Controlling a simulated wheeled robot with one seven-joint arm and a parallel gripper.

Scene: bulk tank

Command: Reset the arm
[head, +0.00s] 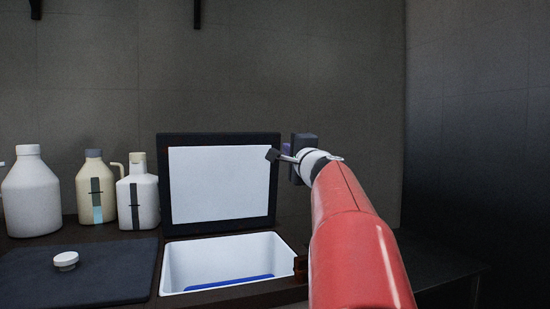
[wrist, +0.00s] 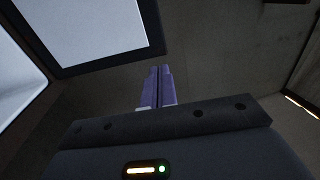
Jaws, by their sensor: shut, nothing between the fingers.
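My red arm reaches up from the lower right in the head view. My gripper is at its far end, raised in front of the dark back wall, just right of the open lid's upper right corner. The wrist view shows its two purple fingers (wrist: 160,86) close together with nothing between them. The open lid (head: 220,184), white inside with a dark frame, stands upright behind the white tank (head: 185,262). Something blue (head: 230,283) lies in the bottom of the tank. The lid also shows at the upper left in the wrist view (wrist: 95,30).
A white bottle (head: 32,195), a cream jug (head: 97,190) and a white jug (head: 138,198) stand along the back left of the counter. A white cap (head: 65,260) sits on a dark mat (head: 105,272) left of the tank. The air around my gripper looks clear.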

